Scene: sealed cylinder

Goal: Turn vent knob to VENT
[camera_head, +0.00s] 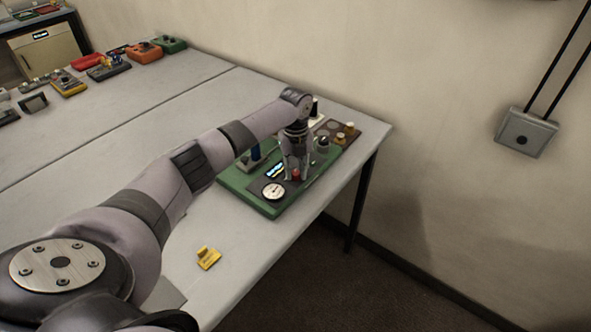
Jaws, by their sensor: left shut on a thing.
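My left gripper (296,174) points down over the green panel board (228,182) near the table's right corner. It is shut on a small red knob (296,177), of which only a little shows between the fingertips. A round white gauge (273,190) is just left of the gripper. A lit display (275,170) is behind the gauge. A dark knob with a pale base (323,143) stands behind and right of the gripper. Labels are too small to read, so I cannot tell the VENT mark or the knob's setting. My right gripper is not in view.
A blue-handled part (256,152) stands on the board's left side. A yellow bracket (208,258) lies on the table's front. Several coloured devices stand far left. The table's right edge is close.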

